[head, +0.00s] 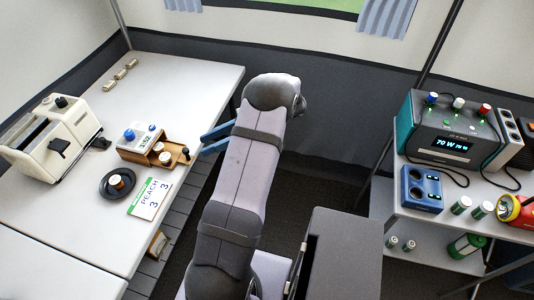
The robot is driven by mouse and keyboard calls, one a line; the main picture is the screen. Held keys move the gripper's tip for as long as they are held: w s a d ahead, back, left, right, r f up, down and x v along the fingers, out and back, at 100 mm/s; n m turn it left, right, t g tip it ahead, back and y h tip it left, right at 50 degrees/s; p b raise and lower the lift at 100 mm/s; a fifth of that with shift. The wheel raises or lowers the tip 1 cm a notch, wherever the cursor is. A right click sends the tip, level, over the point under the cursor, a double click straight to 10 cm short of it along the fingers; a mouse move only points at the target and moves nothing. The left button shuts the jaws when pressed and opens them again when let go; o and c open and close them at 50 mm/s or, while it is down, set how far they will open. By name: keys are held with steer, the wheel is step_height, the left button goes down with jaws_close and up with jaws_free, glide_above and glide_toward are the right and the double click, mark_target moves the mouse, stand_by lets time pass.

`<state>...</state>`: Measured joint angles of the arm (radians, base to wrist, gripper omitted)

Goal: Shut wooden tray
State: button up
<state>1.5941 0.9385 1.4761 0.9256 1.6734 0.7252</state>
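The wooden tray (176,164) sticks out to the right from a small wooden-sided box (130,152) on the white table. The box has a white top with a blue knob and a small display. Small white-and-brown cylinders (165,158) stand in or at the tray; the exact contact is too small to tell. My gripper (203,143) is to the right of the tray, near the table's edge. Its two blue fingers are apart with nothing visible between them. A small gap shows between the fingertips and the tray. My arm hides part of the gripper's base.
A cream toaster-like appliance (48,140) stands at left. Several small rolls (120,75) lie at the back. The table's back right is clear.

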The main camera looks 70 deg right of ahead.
steer(key=s+d+f+n+g+h+b, duration=0.4)
steer(key=s+d+f+n+g+b, duration=0.3)
steer(key=s+f, duration=0.5)
steer(key=shift+s+d+f+g+b, duration=0.25)
steer(key=shift+s+d+g+b, duration=0.35)
steer(key=shift+d+g+b, duration=0.95)
steer(key=shift+d+t+p, duration=0.25)
steer(key=shift+t+p, duration=0.05)
steer(key=shift+t, duration=0.15)
